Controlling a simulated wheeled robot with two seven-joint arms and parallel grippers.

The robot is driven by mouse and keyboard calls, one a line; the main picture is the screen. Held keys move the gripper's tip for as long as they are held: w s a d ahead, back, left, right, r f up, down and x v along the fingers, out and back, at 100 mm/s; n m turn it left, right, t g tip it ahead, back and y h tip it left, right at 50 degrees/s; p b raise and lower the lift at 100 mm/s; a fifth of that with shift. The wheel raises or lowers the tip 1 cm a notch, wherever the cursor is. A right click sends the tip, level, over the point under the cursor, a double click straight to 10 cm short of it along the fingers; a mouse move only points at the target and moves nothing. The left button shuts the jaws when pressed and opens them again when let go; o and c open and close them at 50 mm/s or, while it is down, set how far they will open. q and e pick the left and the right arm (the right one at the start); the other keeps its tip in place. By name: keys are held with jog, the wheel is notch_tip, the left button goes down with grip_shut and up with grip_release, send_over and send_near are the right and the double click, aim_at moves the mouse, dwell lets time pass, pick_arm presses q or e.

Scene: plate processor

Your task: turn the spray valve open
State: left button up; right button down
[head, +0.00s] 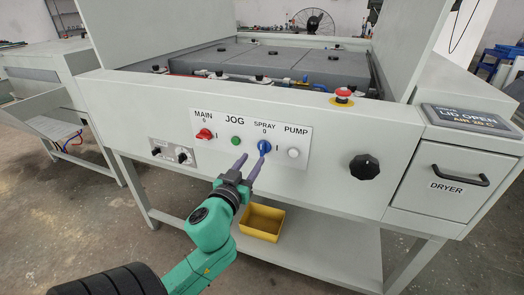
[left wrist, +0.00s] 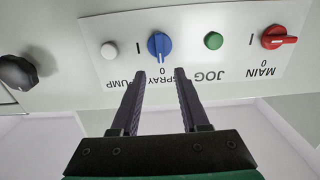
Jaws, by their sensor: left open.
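The blue spray valve knob (head: 265,147) is on the white control panel, under the label SPRAY. In the left wrist view, which shows the panel upside down, the blue knob (left wrist: 160,46) has its grip bar upright, in line with the 0 mark; the I mark is off to one side. My left gripper (head: 253,157) is open and empty, its two fingers pointing at the panel. In the left wrist view the gripper (left wrist: 160,71) has its fingertips to either side of the knob's line, just short of it and seemingly apart from it. My right gripper is not in view.
Near the knob are the green JOG button (head: 236,141), white PUMP button (head: 293,153) and red MAIN switch (head: 204,134). A black knob (head: 364,167) and a red emergency stop (head: 343,95) are further right. A yellow bin (head: 262,222) sits on the shelf below.

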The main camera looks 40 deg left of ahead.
aim_at(261, 146)
pick_arm(q)
jog(key=x, duration=0.6)
jog(key=shift+w+a+r+p, duration=0.1)
jog(key=shift+w+a+p, duration=0.15)
jog(key=shift+w+p, duration=0.1)
grip_shut()
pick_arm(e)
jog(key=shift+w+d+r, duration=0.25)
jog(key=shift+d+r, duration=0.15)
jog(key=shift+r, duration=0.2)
